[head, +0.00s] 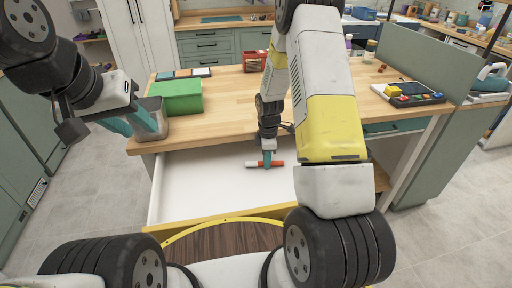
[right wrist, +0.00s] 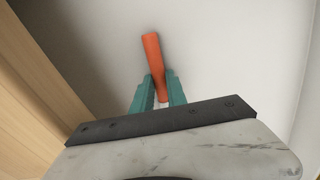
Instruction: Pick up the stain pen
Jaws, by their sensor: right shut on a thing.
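The stain pen (head: 276,164) is a short stick with an orange-red end and a pale end, lying in the open white drawer (head: 205,180). In the right wrist view its orange part (right wrist: 152,55) sticks out beyond the teal fingers. My right gripper (head: 266,160) reaches down into the drawer and is shut on the pen near its middle; it also shows in the right wrist view (right wrist: 160,88). The pen seems to be at or close to the drawer floor. My left gripper (head: 136,124) is open and empty, left of the drawer by the metal bin.
The drawer's wooden front edge (head: 230,217) faces me. The rest of the drawer looks empty.

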